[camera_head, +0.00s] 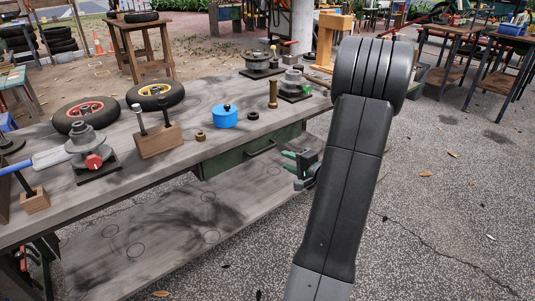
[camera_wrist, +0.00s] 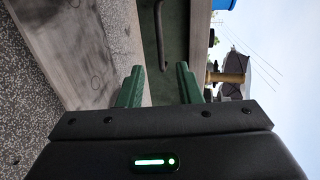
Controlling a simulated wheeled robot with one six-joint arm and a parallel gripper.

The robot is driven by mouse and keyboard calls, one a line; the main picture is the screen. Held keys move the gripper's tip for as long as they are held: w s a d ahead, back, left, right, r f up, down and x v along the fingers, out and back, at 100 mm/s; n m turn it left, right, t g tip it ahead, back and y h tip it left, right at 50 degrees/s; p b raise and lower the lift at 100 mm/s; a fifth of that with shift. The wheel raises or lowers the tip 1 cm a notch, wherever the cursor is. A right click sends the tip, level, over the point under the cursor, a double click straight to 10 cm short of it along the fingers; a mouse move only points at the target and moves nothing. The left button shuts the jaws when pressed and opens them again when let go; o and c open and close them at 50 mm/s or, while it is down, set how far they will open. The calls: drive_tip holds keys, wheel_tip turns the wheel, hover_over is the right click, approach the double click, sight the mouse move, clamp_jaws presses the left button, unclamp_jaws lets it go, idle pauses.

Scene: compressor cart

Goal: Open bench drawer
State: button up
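The bench drawer (camera_head: 228,160) has a dark green front under the bench top and looks closed. Its bar handle (camera_head: 262,149) runs along the front. In the wrist view the drawer front (camera_wrist: 148,45) and the handle (camera_wrist: 160,36) lie ahead of my fingers. My gripper (camera_head: 289,162) is to the right of the handle, apart from it, with its green fingers toward the bench. In the wrist view my gripper (camera_wrist: 159,82) is open, with nothing between its fingers; the handle lies ahead of the gap.
The bench top (camera_head: 200,178) holds a blue pot (camera_head: 225,117), a brass cylinder (camera_head: 273,95), a wooden block with rods (camera_head: 158,141) and two wheels (camera_head: 155,95). A lower shelf (camera_head: 165,235) lies below the drawer.

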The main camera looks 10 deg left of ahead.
drive_tip(key=b+x, duration=0.1)
drive_tip(key=x, duration=1.1)
drive_tip(key=shift+a, duration=0.2)
clamp_jaws()
